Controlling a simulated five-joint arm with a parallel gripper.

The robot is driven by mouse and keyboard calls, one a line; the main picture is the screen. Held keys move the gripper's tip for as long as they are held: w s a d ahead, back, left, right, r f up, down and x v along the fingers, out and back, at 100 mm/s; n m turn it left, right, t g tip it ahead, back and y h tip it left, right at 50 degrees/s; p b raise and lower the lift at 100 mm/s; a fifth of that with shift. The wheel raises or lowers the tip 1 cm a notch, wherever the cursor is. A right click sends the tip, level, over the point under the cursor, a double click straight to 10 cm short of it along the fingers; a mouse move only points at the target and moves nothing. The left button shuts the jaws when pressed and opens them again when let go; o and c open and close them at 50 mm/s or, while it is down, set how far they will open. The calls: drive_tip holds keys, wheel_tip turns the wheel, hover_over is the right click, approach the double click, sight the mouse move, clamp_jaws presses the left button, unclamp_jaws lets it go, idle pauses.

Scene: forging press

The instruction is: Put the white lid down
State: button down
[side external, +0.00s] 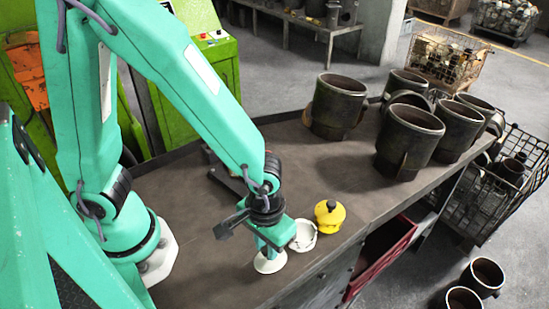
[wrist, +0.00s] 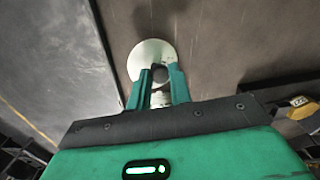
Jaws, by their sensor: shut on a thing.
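The white lid (side external: 270,264) is a round pale disc at the bottom of my gripper (side external: 268,243) in the side view. My gripper is shut on it from above. The lid is on or just above the bench top; I cannot tell which. In the wrist view the lid (wrist: 150,53) lies beyond the two green fingers of my gripper (wrist: 158,80), which cover part of it. An open white container (side external: 303,236) stands on the bench close to the right of the lid.
A yellow pot (side external: 329,216) stands right of the white container. Several dark metal cylinders (side external: 409,140) stand at the back right of the bench (side external: 190,240). The bench's front edge is close to the lid. Bare bench lies to the left.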

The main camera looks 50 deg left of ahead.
drive_tip(key=shift+f, duration=0.1)
drive_tip(key=c, duration=1.3)
unclamp_jaws()
drive_tip(key=shift+r, duration=6.15)
drive_tip(key=a+r+t, duration=0.2)
drive_tip(key=a+r, duration=0.1)
drive_tip(key=a, duration=0.3)
drive_tip(key=a+r+m+t, duration=0.1)
drive_tip(key=a+r, duration=0.2)
drive_tip(key=a, duration=0.2)
drive_tip(key=a+r+m+t, duration=0.1)
drive_tip(key=a+r+t, duration=0.1)
drive_tip(key=a, duration=0.4)
drive_tip(key=shift+a+r+t, duration=0.3)
drive_tip(key=shift+r, duration=0.35)
